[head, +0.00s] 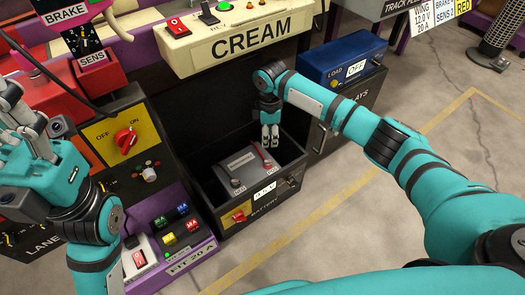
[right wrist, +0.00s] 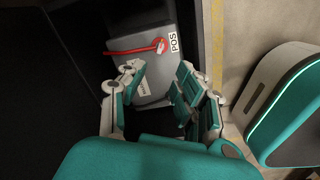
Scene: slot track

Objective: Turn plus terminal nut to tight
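The grey battery (head: 243,160) sits in an open black drawer marked BATTERY (head: 262,208). In the right wrist view, a red cable (right wrist: 130,51) runs across the battery (right wrist: 165,80) to the plus terminal (right wrist: 162,46), beside a POS label (right wrist: 174,43). The nut itself is too small to make out clearly. My right gripper (head: 270,143) points down over the back right part of the battery. In the right wrist view its fingers (right wrist: 158,95) are apart with nothing between them. My left gripper (head: 22,125) is at the left edge, away from the battery; its finger gap is unclear.
A yellow panel with a red OFF/ON knob (head: 125,139) and a purple fuse box (head: 200,240) stand left of the drawer. The CREAM box (head: 245,42) overhangs behind. A blue LOAD box (head: 345,60) stands at right. Floor in front is clear.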

